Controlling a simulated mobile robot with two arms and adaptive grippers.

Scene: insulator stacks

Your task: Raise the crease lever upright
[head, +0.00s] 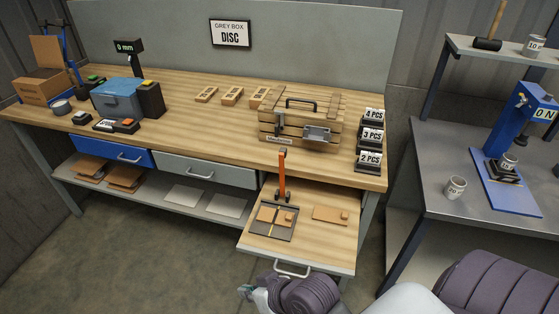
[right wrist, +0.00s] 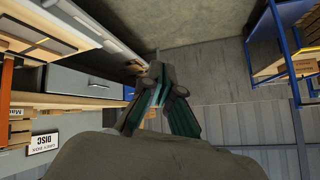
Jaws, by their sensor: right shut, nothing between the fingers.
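The crease lever (head: 282,175) is a slim orange bar with a dark tip. It stands about upright at the back of a dark creasing plate (head: 287,236) on the pulled-out wooden board. A brown piece (head: 267,214) lies on the plate. My right gripper (head: 246,290) is low in front of the board, apart from the lever. In the right wrist view its fingers (right wrist: 157,72) are together with nothing between them. An orange bar at the left edge of that view looks like the lever (right wrist: 7,78). My left gripper is not in view.
The pulled-out board (head: 325,243) has a front handle (head: 292,268) close above my right arm. Another brown piece (head: 330,214) lies on it. A wooden crate (head: 300,125) and number signs (head: 371,138) stand on the bench behind. A grey side table (head: 432,150) is at the right. Floor at left is clear.

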